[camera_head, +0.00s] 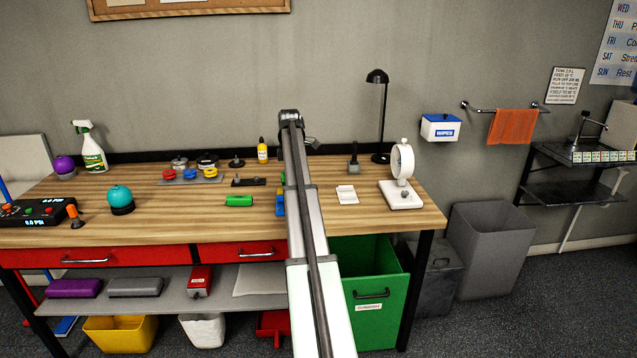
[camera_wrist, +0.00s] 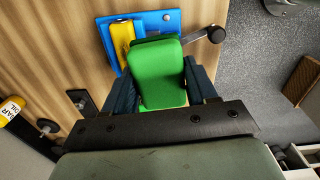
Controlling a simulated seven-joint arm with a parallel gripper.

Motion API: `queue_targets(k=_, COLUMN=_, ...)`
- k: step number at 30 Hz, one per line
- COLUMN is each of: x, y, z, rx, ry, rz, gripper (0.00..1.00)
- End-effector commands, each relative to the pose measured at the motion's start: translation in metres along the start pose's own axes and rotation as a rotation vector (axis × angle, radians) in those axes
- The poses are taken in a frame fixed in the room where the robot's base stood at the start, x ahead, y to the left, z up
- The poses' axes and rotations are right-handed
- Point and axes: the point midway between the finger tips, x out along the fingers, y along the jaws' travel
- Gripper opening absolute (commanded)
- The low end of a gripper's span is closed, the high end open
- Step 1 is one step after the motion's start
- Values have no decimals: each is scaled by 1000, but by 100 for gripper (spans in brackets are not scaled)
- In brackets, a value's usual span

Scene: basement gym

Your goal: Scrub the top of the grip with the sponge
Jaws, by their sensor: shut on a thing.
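My gripper (camera_wrist: 163,88) is shut on a green rounded block, the sponge (camera_wrist: 160,72), held between its two dark fingers. Just beyond the sponge, in the wrist view, is a blue plate (camera_wrist: 165,21) with a yellow bar (camera_wrist: 123,42) on it. A metal crank ending in a dark knob (camera_wrist: 216,34) sticks out beside it. I cannot tell for sure which part is the grip. The sponge covers part of the plate, and whether they touch is unclear. In the head view my arm hides my gripper and most of the blue fixture (camera_head: 280,203).
A green piece (camera_head: 239,200) lies on the wooden bench (camera_head: 180,222), left of my arm. A dark rail (camera_head: 249,182) and yellow bottle (camera_head: 263,150) stand farther back. White cards (camera_head: 346,195) and a white dial device (camera_head: 402,180) are to the right.

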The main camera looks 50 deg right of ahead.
Motion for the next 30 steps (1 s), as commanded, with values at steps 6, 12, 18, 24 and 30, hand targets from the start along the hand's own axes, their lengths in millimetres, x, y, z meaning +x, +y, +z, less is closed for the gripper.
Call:
queue_targets(k=6, x=-17, y=50, z=-44, rx=-4, ry=0, rz=0, gripper=32)
queue_targets(k=12, x=-20, y=62, z=-42, rx=125, ry=0, rz=-8, gripper=32)
queue_targets(k=18, x=-18, y=61, z=-41, rx=179, ry=0, rz=-10, gripper=32)
queue_targets(k=24, x=-7, y=60, z=-41, rx=182, ry=-1, rz=-11, gripper=32)
queue_targets(k=30, x=12, y=60, z=-41, rx=181, ry=-1, rz=-10, gripper=32)
